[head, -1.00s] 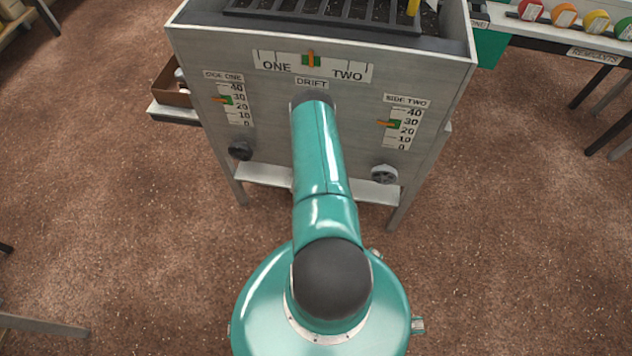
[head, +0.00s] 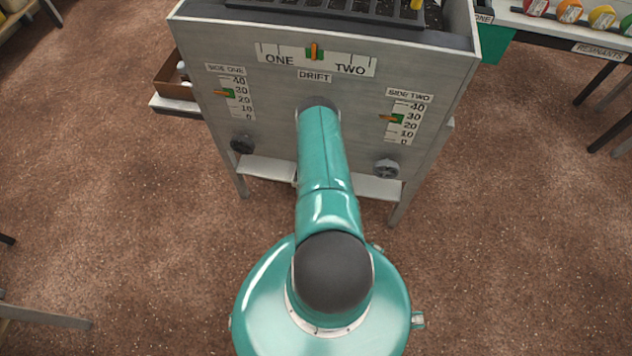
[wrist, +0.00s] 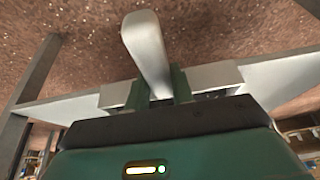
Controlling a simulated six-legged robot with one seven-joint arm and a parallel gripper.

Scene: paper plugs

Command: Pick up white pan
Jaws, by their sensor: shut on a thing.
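My gripper (wrist: 162,88) shows in the wrist view with its two green fingers shut on a smooth pale handle, which I take for part of the white pan (wrist: 147,45). The handle stands out past the fingers toward the brown floor. Pale flat pieces show on both sides of the fingers; I cannot tell whether they belong to the pan. In the head view my teal arm hides the gripper and the handle. A pale ledge (head: 267,170) shows low on both sides of the arm, under the grey machine (head: 345,125).
The machine's front has gauges, a dark knob (head: 242,145) and a grey knob (head: 387,168). A brown box (head: 172,82) sits on a shelf at its left. A remnants bench (head: 570,32) with coloured rolls stands at the right. The speckled floor is open at both sides.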

